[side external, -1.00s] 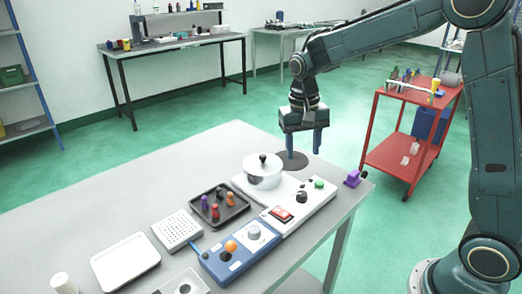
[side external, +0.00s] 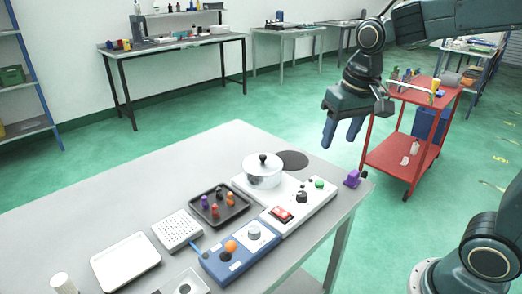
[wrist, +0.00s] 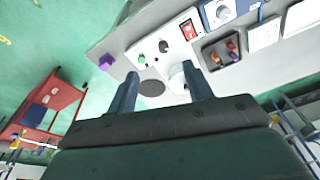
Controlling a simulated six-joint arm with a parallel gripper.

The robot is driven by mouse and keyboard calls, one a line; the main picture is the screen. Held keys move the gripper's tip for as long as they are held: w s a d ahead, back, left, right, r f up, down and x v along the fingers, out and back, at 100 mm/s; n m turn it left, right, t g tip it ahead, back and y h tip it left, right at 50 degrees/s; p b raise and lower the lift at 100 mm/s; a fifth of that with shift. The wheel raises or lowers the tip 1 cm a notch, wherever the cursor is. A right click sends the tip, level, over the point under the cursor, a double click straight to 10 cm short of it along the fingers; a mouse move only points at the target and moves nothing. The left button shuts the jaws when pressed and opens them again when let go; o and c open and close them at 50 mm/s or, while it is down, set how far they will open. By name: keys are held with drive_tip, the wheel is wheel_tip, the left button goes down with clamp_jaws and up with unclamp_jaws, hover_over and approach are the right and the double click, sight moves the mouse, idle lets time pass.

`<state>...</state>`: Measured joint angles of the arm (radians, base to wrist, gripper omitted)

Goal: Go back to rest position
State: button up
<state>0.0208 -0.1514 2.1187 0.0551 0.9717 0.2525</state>
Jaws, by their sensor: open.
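My gripper (side external: 343,132) is open and empty, raised in the air beyond the table's right end, near the red cart. Its two fingers point down and are apart. In the wrist view the open fingers (wrist: 160,88) frame part of the table from above. On the grey table (side external: 100,210) a silver pot with a black knob (side external: 262,172) sits on a white unit (side external: 312,207). A dark round disc (side external: 293,160) lies flat behind the pot. My gripper is apart from all of these.
A red cart (side external: 383,160) with small items stands close to my gripper on the right. A purple block (side external: 352,178) sits at the table's right corner. A dark tray (side external: 233,211), a blue control box (side external: 226,262) and a white tray (side external: 125,261) are on the table.

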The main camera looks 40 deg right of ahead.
drive_tip(key=s+a+n+t, duration=0.1)
drive_tip(key=s+n+t, duration=0.2)
drive_tip(key=s, duration=1)
drive_tip(key=shift+s+a+r+n, duration=0.25)
drive_tip(key=shift+a+r+n, duration=0.05)
drive_tip(key=shift+r, duration=0.05)
